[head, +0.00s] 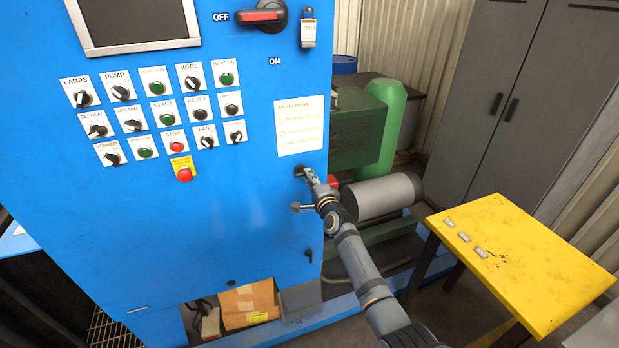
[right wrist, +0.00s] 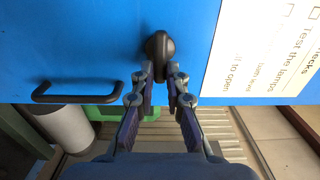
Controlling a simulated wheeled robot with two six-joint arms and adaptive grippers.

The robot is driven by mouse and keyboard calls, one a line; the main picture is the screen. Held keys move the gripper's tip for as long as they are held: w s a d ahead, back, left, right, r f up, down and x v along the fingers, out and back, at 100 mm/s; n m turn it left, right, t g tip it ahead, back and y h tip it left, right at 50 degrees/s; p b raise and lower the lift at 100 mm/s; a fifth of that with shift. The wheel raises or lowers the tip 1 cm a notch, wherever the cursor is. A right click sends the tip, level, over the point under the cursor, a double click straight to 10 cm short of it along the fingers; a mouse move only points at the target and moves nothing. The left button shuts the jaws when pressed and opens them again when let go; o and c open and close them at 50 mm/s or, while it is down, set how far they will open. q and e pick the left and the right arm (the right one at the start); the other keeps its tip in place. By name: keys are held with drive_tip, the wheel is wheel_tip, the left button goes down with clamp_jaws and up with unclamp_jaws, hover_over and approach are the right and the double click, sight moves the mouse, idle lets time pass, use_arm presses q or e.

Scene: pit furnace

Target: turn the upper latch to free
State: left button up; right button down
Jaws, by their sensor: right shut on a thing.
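The upper latch (head: 299,170) is a small dark knob near the right edge of the blue cabinet door, below the paper checklist. In the right wrist view the latch (right wrist: 158,45) is a black rounded knob, long in the picture's up-down direction. My right gripper (head: 307,176) is at the latch, its arm coming from the lower right. In the right wrist view its fingers (right wrist: 160,72) are shut on the near end of the latch, one on each side. The tips partly hide it in the head view. My left gripper is in no view.
A door handle (right wrist: 75,97) is beside the latch in the right wrist view. A lower latch (head: 308,254) is farther down the door. Switches and a red emergency button (head: 184,174) are to the left. A yellow table (head: 520,255) stands right of my arm.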

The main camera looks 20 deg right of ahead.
idle(0.3)
drive_tip(key=c, duration=1.4)
unclamp_jaws()
drive_tip(key=shift+o, duration=0.2)
drive_tip(key=shift+s, duration=0.1)
drive_tip(key=s, duration=1.2)
drive_tip(key=shift+d, duration=0.2)
drive_tip(key=shift+f, duration=0.1)
